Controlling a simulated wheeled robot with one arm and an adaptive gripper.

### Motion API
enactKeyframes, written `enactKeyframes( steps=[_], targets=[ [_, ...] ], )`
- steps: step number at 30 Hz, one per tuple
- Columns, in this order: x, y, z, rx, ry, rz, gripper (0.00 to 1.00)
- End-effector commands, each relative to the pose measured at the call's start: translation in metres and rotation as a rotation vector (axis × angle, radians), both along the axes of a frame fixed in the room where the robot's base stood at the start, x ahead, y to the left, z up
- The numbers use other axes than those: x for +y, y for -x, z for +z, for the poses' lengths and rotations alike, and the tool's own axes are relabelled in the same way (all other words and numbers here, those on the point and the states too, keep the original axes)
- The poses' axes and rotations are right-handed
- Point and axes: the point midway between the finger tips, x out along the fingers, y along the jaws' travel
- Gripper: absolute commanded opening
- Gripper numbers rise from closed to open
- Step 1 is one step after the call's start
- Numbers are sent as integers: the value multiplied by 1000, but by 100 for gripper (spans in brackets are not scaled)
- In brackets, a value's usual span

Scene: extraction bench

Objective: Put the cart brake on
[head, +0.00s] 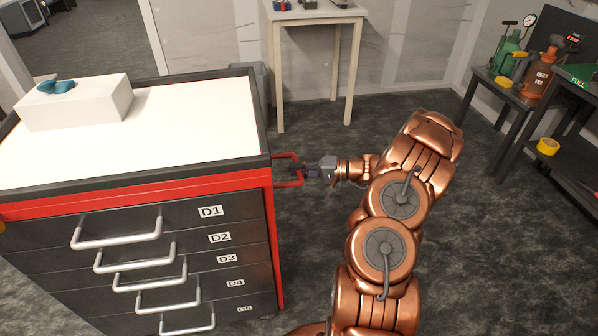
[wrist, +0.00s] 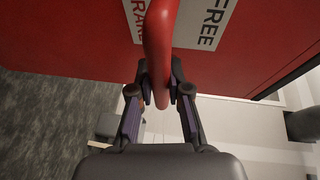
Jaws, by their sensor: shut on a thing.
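The tool cart (head: 270,215) has a red and dark grey body, a white top, and a red bar handle (head: 287,184) on its right side. My gripper (head: 298,171) reaches in from the right and is shut on this handle. In the wrist view the red handle (wrist: 159,45) runs down between my two fingers (wrist: 160,92). Behind it is the cart's red side panel (wrist: 75,35) with a white label reading FREE (wrist: 213,22). Another label (wrist: 137,22), apparently BRAKE, is partly covered by the handle.
A white block (head: 75,105) with a teal item on it stands on the cart top. Drawers D1 to D5 face front. A pale table (head: 315,14) stands behind. A dark bench (head: 478,85) with pumps is at right. Open floor lies between.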

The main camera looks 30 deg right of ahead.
Motion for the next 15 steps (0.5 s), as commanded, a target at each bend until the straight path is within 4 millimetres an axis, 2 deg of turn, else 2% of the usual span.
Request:
enactKeyframes(
  steps=[1,15],
  targets=[
    [0,-1,-7,-9,-18,0,0],
    [3,-1,-27,-85,-207,-2,0]
  ],
)
